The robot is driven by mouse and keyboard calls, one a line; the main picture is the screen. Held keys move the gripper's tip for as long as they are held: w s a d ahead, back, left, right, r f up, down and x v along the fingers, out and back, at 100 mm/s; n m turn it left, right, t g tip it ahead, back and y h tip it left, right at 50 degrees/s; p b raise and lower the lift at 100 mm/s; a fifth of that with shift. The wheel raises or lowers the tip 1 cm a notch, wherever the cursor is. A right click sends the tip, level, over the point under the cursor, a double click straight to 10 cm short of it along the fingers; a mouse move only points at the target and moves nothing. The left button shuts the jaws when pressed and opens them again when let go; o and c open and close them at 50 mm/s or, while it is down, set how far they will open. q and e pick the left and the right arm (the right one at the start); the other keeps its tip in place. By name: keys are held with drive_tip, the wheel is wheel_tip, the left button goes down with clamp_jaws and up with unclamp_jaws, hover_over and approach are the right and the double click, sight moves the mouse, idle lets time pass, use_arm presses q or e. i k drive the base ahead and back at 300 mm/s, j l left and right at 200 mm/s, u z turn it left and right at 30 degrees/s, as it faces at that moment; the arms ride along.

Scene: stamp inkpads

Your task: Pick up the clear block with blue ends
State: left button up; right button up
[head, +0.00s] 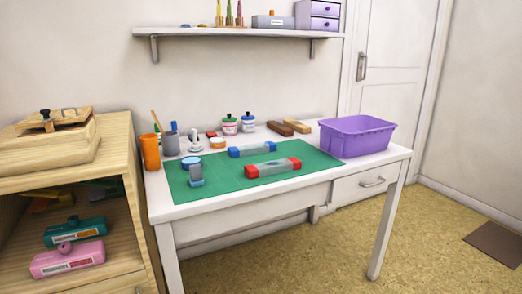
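The clear block with blue ends (252,150) lies flat on the green mat (222,177) on the white table. Its middle is greyish and see-through, with a blue piece at each end. A similar clear block with red ends (272,168) lies just in front of it, nearer the table's front edge. The two blocks look apart. Neither of my grippers is in the head view, and nothing is touching the blue-ended block.
A purple bin (357,137) stands at the table's right. A small grey-blue stamp (195,175) and a round blue-rimmed pad (191,162) are on the mat's left. The mat's front left is bare.

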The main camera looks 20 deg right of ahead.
sight(244, 150)
drive_tip(key=i+l+z, duration=0.25)
drive_tip(key=l, duration=0.25)
drive_tip(key=i+l+z, duration=0.25)
drive_tip(key=i+l, duration=0.15)
